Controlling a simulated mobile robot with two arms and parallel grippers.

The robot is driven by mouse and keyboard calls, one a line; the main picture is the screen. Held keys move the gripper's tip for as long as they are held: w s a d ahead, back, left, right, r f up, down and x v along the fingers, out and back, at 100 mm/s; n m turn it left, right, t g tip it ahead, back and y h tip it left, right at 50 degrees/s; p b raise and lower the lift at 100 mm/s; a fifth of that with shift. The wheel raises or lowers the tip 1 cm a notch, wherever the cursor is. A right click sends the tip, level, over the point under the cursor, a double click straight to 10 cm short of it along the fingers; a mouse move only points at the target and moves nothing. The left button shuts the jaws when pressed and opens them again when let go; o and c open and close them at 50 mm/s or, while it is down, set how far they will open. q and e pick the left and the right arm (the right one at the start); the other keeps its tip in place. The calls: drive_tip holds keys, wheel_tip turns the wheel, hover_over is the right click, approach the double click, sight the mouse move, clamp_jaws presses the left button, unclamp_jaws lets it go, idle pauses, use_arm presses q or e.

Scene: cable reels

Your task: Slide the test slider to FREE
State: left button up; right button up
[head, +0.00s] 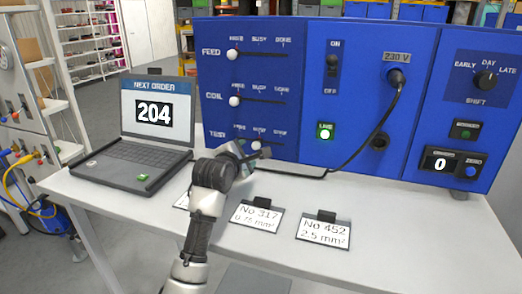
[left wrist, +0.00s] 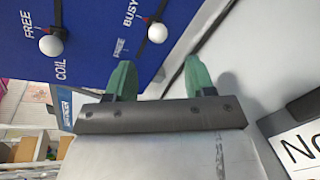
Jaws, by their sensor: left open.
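The test slider's white knob (head: 256,145) sits at BUSY in the bottom row of the blue panel's left part. It also shows in the left wrist view (left wrist: 157,33), beside the word BUSY, with the FREE label to its left. My left gripper (head: 262,153) is just in front of and below this knob, partly covering the test row. In the left wrist view the green fingers (left wrist: 160,78) are spread apart with nothing between them, and the knob lies beyond their tips, apart from them. My right gripper is not in view.
The coil knob (head: 235,101) and feed knob (head: 233,54) sit at FREE above. A laptop (head: 138,150) showing 204 stands left. Label cards (head: 256,215) lie in front on the table (head: 400,235). A black cable (head: 366,139) hangs from the panel's 230 V socket.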

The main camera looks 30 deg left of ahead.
sight(255, 146)
use_arm(q)
drive_tip(key=x, duration=0.1)
drive_tip(key=p+x, duration=0.1)
drive_tip(key=x, duration=0.1)
drive_tip(key=shift+w+r, duration=0.25)
drive_tip(key=shift+w, duration=0.1)
drive_tip(key=p+x, duration=0.1)
drive_tip(key=x, duration=0.4)
drive_tip(key=shift+f, duration=0.1)
drive_tip(key=shift+w+a+f, duration=0.1)
drive_tip(key=shift+w+f, duration=0.05)
drive_tip(key=shift+w, duration=0.3)
drive_tip(key=shift+c, duration=0.3)
drive_tip(key=shift+a, duration=0.1)
clamp_jaws()
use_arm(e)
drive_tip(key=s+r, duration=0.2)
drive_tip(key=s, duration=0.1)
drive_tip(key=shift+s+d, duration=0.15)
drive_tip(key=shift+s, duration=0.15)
